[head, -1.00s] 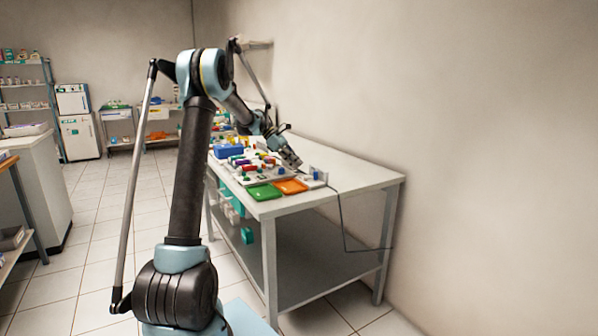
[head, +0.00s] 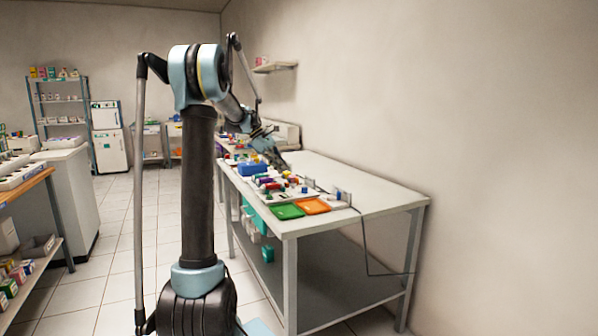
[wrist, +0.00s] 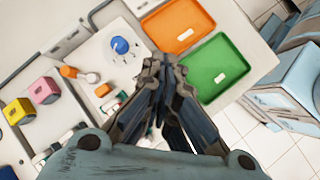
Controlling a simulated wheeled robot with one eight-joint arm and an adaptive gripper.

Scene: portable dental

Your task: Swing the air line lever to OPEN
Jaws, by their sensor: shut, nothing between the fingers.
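My gripper (wrist: 160,68) is shut and empty, its fingertips together over the white board (wrist: 95,55) in the wrist view. In the head view, my gripper (head: 277,163) is over the crowded part of the table. A round blue knob (wrist: 120,45) on a white base lies just left of the fingertips in the wrist view, apart from them in the picture. Small orange parts (wrist: 68,72) and metal fittings sit left of it. I cannot tell which part is the air line lever, and no OPEN mark is readable. My fingers hide part of the board.
An orange tray (wrist: 187,43) and a green tray (wrist: 195,88) lie beside the board. Yellow and pink blocks (wrist: 45,90) stand on its other side. The table (head: 385,196) is bare toward the wall. A dark cable (head: 366,250) hangs from the table.

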